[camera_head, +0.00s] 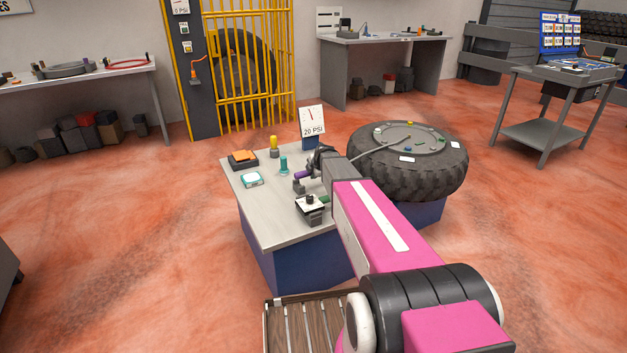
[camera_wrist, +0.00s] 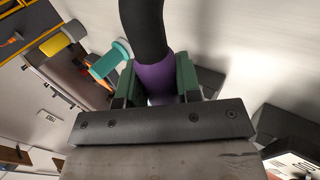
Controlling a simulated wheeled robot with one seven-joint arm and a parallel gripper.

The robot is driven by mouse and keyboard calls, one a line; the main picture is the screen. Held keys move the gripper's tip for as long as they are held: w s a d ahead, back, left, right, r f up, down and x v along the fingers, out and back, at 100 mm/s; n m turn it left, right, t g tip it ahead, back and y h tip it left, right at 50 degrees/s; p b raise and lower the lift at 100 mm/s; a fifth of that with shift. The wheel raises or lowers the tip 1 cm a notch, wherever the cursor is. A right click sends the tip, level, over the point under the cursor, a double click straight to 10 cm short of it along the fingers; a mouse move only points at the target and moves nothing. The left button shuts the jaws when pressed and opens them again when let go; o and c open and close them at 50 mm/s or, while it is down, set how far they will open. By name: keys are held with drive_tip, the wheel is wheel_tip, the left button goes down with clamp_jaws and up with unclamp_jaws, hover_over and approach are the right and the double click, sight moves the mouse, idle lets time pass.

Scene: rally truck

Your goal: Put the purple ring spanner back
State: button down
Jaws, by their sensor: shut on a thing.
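The purple ring spanner (camera_wrist: 154,80) is between the green fingers of my gripper (camera_wrist: 157,84) in the wrist view. Its purple part is gripped, and a thick black part runs up out of the picture from it. Its far end is out of view there. In the head view a small purple piece (camera_head: 303,174) shows just left of my gripper (camera_head: 313,172), over the worktable (camera_head: 270,220). My wrist hides much of the grip there. I cannot tell whether the spanner touches the tabletop.
The worktable holds a teal spool-shaped piece (camera_head: 283,166), a yellow-topped piece (camera_head: 274,146), an orange-topped tray (camera_head: 243,159), a teal-white box (camera_head: 252,180), a black device (camera_head: 310,212) and a 20 PSI gauge (camera_head: 312,121). A trolley (camera_head: 540,132) is farther right.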

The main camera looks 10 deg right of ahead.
drive_tip(key=shift+f, duration=1.8)
drive_tip(key=c, duration=0.8)
unclamp_jaws()
drive_tip(key=shift+f, duration=0.2)
